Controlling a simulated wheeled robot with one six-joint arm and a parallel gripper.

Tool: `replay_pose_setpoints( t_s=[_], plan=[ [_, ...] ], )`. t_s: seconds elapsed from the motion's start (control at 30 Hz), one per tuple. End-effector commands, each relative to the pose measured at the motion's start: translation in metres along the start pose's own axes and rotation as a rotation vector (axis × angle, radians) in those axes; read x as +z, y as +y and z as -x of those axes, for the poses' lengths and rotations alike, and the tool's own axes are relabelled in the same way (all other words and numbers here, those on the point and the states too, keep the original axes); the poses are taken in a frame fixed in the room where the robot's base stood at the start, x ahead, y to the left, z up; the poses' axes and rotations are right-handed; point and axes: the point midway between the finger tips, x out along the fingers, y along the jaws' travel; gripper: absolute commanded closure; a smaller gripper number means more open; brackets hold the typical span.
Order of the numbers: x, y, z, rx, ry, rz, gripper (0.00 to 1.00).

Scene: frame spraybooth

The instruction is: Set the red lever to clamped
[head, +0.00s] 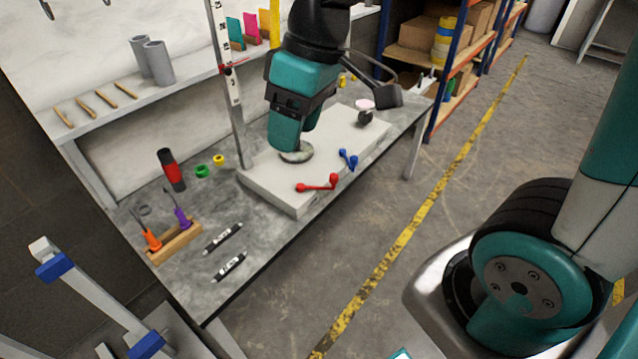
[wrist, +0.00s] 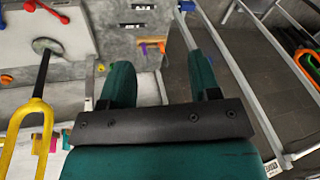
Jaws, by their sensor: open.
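The red lever (head: 317,184) lies along the front edge of a pale block (head: 262,182) on the bench, its arm running left to right with a knob at each end. A red piece at the top edge of the wrist view (wrist: 63,3) looks like part of it. My gripper (head: 286,140) shows above the block, behind and left of the lever and apart from it. In the wrist view its two teal fingers (wrist: 160,65) are spread with nothing between them. Whether the lever is at clamped cannot be read.
A blue lever (head: 348,159) sits right of the red one. A round disc (head: 297,155) shows on the block by my gripper. A yellow fork (wrist: 32,130) with a black stem stands near my gripper. A tool holder (head: 175,243) and two black-labelled items (head: 223,238) lie at left.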

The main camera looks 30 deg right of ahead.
Motion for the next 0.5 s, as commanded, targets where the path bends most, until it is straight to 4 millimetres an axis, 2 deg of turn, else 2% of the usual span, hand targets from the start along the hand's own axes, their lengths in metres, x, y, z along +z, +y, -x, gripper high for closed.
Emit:
replay_pose_setpoints(
  t_s=[0.03,0.13,0.2,0.3,0.4,0.5],
  plan=[
    [-0.016,0.043,-0.023,0.027,-0.019,0.000,0.43],
    [-0.038,0.126,-0.053,0.084,-0.055,0.030,0.43],
    [-0.044,0.184,-0.076,0.114,-0.087,0.051,0.43],
    [-0.041,0.257,-0.110,0.145,-0.131,0.076,0.43],
    [-0.029,0.312,-0.138,0.163,-0.170,0.097,0.43],
    [-0.018,0.348,-0.157,0.171,-0.197,0.113,0.43]
  ],
)
